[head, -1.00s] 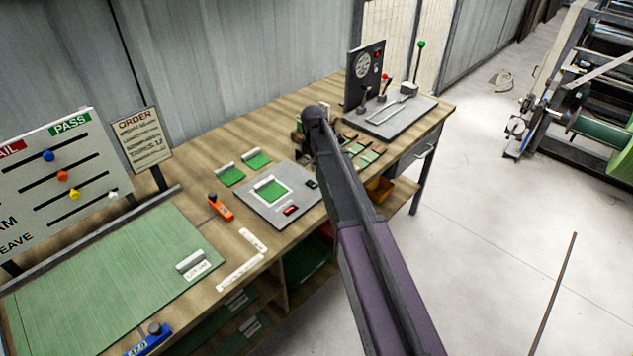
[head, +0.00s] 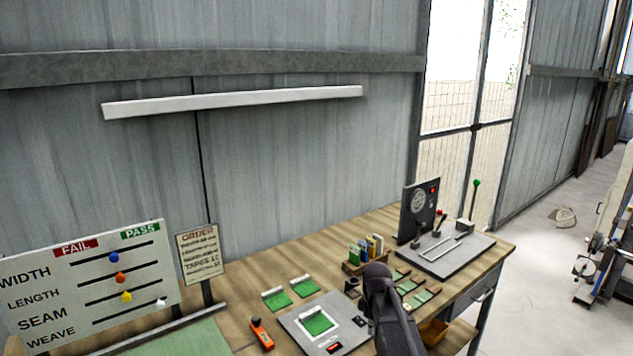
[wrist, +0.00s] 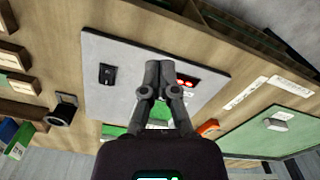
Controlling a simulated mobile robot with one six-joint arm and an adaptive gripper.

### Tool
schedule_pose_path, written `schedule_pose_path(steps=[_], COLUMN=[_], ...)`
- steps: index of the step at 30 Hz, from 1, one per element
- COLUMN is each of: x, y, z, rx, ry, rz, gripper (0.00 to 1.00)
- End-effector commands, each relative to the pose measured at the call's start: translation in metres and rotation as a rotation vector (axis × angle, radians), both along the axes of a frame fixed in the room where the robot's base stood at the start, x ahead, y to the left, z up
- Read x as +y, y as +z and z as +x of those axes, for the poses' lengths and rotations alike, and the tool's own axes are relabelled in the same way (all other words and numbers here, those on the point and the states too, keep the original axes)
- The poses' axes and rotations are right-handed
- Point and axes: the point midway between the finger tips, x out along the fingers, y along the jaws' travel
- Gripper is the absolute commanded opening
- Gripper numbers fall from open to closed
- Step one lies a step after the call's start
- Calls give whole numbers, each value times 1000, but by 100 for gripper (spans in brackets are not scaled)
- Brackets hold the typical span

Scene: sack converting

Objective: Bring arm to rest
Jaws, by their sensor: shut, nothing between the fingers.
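My arm (head: 395,318) rises from the bottom of the head view in front of the workbench. My gripper's fingers are hidden there. In the wrist view my gripper (wrist: 160,92) is shut, its two fingertips together with nothing between them. It hangs over a grey plate (wrist: 108,70) with a black switch, a red display and a green patch partly covered by the fingers. The same grey plate (head: 290,327) lies on the bench left of my arm in the head view. I cannot tell the exact height above it.
The wooden bench (head: 300,257) holds green swatches (head: 304,288), an orange tool (head: 261,334) and a rack of small cards (head: 366,252). A grey tester (head: 443,247) with an upright panel stands behind right. A pass/fail board (head: 90,285) stands left. Open floor (head: 545,250) is at right.

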Motion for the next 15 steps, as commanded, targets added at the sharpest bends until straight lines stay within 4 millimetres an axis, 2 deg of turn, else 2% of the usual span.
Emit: schedule_pose_path(steps=[1,15], x=[-1,-8], y=[0,0], z=[-20,-137], rx=[0,0], ry=[-65,-741], rz=[0,0], gripper=[0,0])
